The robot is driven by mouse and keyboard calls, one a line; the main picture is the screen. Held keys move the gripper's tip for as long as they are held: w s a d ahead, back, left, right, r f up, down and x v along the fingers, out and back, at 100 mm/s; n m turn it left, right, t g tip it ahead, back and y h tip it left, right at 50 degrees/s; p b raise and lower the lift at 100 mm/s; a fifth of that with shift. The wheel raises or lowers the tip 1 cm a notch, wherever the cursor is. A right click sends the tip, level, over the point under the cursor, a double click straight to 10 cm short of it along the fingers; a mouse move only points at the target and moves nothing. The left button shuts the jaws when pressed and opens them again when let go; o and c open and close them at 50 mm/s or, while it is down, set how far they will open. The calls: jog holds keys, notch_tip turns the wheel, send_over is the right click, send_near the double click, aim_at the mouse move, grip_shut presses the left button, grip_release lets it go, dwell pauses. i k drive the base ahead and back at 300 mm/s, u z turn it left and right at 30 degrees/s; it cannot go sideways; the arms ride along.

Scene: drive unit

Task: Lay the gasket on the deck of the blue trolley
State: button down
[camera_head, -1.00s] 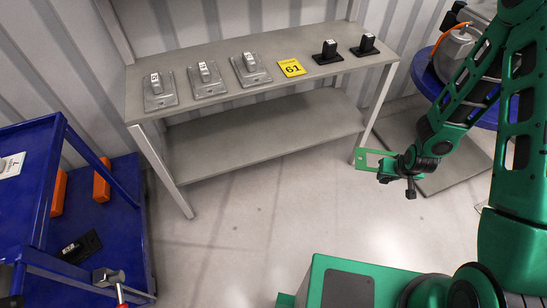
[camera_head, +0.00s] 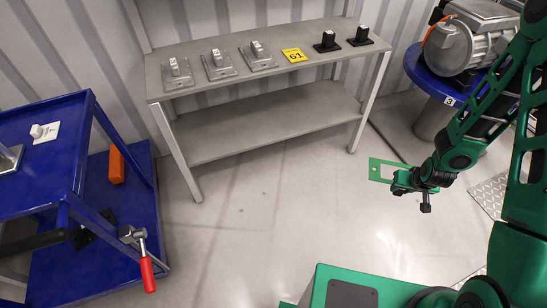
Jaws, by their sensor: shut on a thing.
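My gripper (camera_head: 402,182) is at the right of the head view, shut on the green gasket (camera_head: 377,168). The gasket is a flat rectangular frame with an opening in it, held out to the left of the jaws above the open floor. The blue trolley (camera_head: 75,172) stands at the left, cut by the picture edge. Its upper deck (camera_head: 62,112) carries a small white block on a white plate (camera_head: 42,132) and a grey metal part at the edge. My gripper and the gasket are well to the right of the trolley.
A grey shelf table (camera_head: 255,75) at the back holds several metal and black parts and a yellow sign marked 61 (camera_head: 295,55). A motor (camera_head: 468,40) rests on a blue round stand at right. Floor between is clear.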

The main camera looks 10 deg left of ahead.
aim_at(93, 263)
jog(key=z, duration=0.9)
jog(key=k, duration=2.7)
jog(key=u, duration=1.55)
jog(key=i, duration=0.25)
jog(key=u, duration=0.6)
